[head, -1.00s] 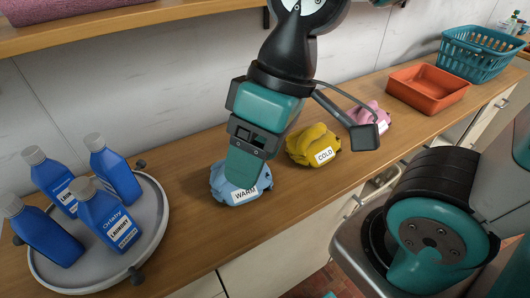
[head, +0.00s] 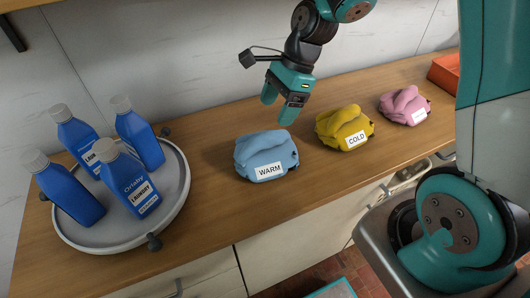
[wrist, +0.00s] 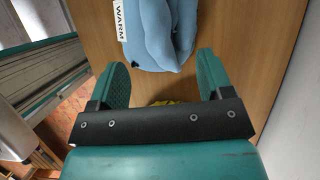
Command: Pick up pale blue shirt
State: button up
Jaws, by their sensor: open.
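The pale blue shirt (head: 262,150) is a folded bundle with a white WARM label on its front, lying on the wooden counter. It also shows at the top of the wrist view (wrist: 160,35), partly cut off by the frame edge. My gripper (head: 280,111) is open and empty, above the counter behind and slightly right of the shirt, apart from it. In the wrist view its two teal fingers (wrist: 163,82) are spread, with the shirt beyond their tips.
A yellow bundle labelled COLD (head: 340,125) and a pink bundle (head: 404,105) lie to the right. A round grey tray (head: 180,185) with several blue laundry bottles stands left. An orange bin (head: 446,72) is far right. A wall (head: 190,60) runs behind the counter.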

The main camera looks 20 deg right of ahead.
aim_at(268, 133)
jog(key=x, duration=0.8)
jog(key=shift+s+d+f, duration=0.1)
jog(key=shift+s+d, duration=0.05)
jog(key=shift+s, duration=0.05)
jog(key=shift+c, duration=0.2)
grip_shut()
